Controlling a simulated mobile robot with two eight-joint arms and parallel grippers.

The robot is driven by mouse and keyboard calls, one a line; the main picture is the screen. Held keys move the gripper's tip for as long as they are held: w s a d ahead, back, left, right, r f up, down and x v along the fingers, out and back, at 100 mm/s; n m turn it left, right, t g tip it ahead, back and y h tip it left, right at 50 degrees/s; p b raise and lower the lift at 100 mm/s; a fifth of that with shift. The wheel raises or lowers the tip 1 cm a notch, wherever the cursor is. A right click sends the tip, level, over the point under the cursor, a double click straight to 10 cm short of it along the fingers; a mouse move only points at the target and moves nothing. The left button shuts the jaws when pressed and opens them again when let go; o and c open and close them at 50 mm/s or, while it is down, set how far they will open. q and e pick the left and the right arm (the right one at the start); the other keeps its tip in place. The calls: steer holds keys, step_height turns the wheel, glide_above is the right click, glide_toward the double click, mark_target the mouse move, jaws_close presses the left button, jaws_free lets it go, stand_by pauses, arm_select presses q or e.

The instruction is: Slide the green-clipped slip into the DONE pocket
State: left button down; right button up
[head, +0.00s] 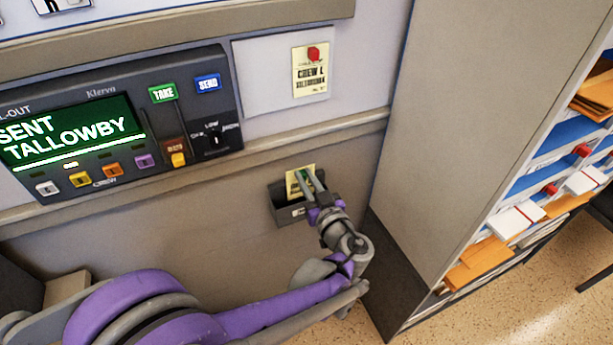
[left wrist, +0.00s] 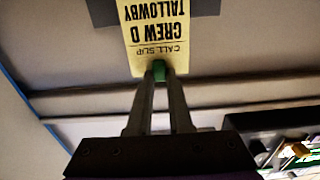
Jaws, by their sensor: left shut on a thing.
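The call slip (head: 293,188) is pale yellow. In the left wrist view the slip (left wrist: 156,35) reads "CALL SLIP CREW D TALLOWBY" upside down, with a green clip (left wrist: 159,70) at its near end. My left gripper (head: 303,180) is shut on that clip; its fingers (left wrist: 159,76) show on both sides of it. A dark pocket (head: 283,213) on the wall panel is right at the slip's lower end, its small label unreadable. The slip overlaps the pocket's mouth; I cannot tell how deep its lower end sits. My right gripper is not in view.
A console (head: 110,135) with a green screen reading "SENT TALLOWBY" is above left. Another slip with a red clip (head: 313,54) hangs on the panel above. A tall cabinet side (head: 460,110) stands close to the right, with shelves of orange envelopes (head: 480,262) beyond.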

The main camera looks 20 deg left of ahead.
arm_select(q)
steer(key=shift+f+b, duration=1.7)
steer(key=shift+f, duration=1.2)
steer(key=c, duration=0.8)
jaws_free()
steer(key=shift+o, duration=0.2)
